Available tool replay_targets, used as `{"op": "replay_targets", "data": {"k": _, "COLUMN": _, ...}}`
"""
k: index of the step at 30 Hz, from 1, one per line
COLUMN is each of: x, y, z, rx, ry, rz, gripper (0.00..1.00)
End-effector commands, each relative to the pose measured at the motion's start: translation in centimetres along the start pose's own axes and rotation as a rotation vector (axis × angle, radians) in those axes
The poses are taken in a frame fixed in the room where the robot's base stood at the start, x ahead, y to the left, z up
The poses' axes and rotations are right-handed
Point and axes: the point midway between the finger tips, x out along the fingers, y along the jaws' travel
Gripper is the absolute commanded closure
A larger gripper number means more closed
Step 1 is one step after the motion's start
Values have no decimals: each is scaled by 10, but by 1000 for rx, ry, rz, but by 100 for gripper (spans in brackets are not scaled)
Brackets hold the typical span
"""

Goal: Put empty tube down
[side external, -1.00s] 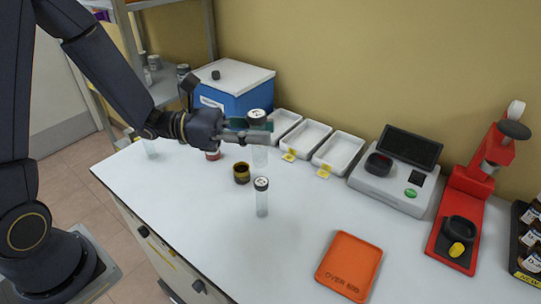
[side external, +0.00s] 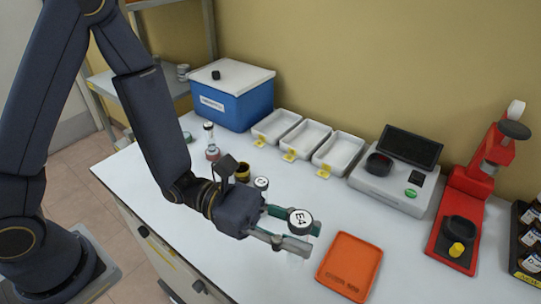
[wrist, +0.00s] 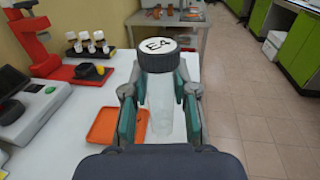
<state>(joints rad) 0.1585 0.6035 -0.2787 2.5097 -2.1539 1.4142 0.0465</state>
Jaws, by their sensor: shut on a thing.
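My gripper (side external: 288,232) is shut on a clear, empty-looking tube with a dark cap and a white label reading E4 (side external: 300,218). In the wrist view the tube (wrist: 160,105) stands upright between the fingers, its cap above them. In the side view the gripper hides most of its body, and I cannot tell whether its base touches the table. It is just left of the orange tray (side external: 345,292). Another capped tube (side external: 261,184) stands behind my gripper, partly hidden.
White trays (side external: 337,152) line the wall beside a blue box (side external: 233,98). A grey instrument (side external: 393,188) and a red press (side external: 463,215) stand right. The table behind the orange tray is clear.

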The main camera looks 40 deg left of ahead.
Motion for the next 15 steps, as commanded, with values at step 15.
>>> {"op": "replay_targets", "data": {"k": 15, "x": 85, "y": 69, "z": -68, "rx": -2, "ry": 1, "rz": 0, "gripper": 87}}
